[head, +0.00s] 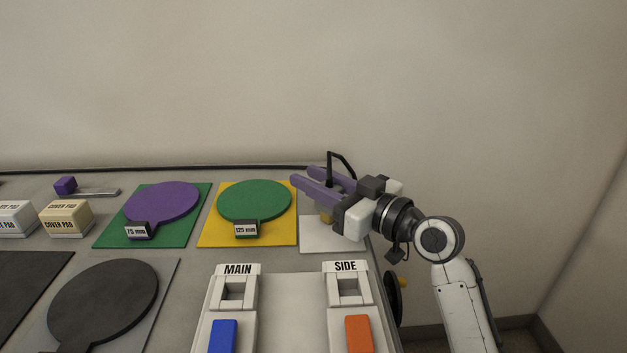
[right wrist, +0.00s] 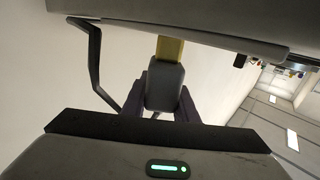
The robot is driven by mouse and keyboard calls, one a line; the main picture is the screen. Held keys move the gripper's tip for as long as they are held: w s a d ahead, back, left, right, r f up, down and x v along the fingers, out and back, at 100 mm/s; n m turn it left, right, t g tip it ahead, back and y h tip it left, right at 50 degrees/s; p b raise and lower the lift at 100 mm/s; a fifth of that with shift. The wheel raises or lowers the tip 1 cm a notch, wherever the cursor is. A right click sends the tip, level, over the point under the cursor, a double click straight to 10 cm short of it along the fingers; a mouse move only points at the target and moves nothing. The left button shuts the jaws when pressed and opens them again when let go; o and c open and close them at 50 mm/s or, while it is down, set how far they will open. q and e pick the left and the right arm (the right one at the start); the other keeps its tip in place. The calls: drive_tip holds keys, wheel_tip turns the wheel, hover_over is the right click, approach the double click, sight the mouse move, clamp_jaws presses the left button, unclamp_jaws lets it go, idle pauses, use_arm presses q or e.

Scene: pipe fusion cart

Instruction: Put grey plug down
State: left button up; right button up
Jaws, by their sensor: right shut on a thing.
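My right gripper (head: 308,186), with purple fingers, reaches in from the right over a white square pad (head: 332,242) at the far right corner of the cart top. It is shut on the grey plug, which the fingers mostly hide in the head view. In the right wrist view, the grey plug (right wrist: 164,88) shows between the fingers, with a yellow part beyond it. A bit of yellow shows under the gripper in the head view. I cannot tell whether the plug touches the pad. My left gripper is out of view.
A yellow square (head: 204,235) with a green disc labelled 125 mm lies left of the pad. A green square (head: 102,238) with a purple disc labelled 75 mm lies further left. A white panel (head: 290,300) marked MAIN and SIDE stands in front.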

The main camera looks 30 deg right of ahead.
drive_tip(key=shift+f, duration=0.15)
drive_tip(key=o, duration=0.9)
drive_tip(key=shift+o, duration=0.9)
drive_tip(key=shift+s+r, duration=0.1)
drive_tip(key=shift+r, duration=0.1)
drive_tip(key=b+v, duration=0.1)
drive_tip(key=v, duration=1)
drive_tip(key=shift+s+d+f, duration=0.1)
drive_tip(key=shift+s, duration=0.3)
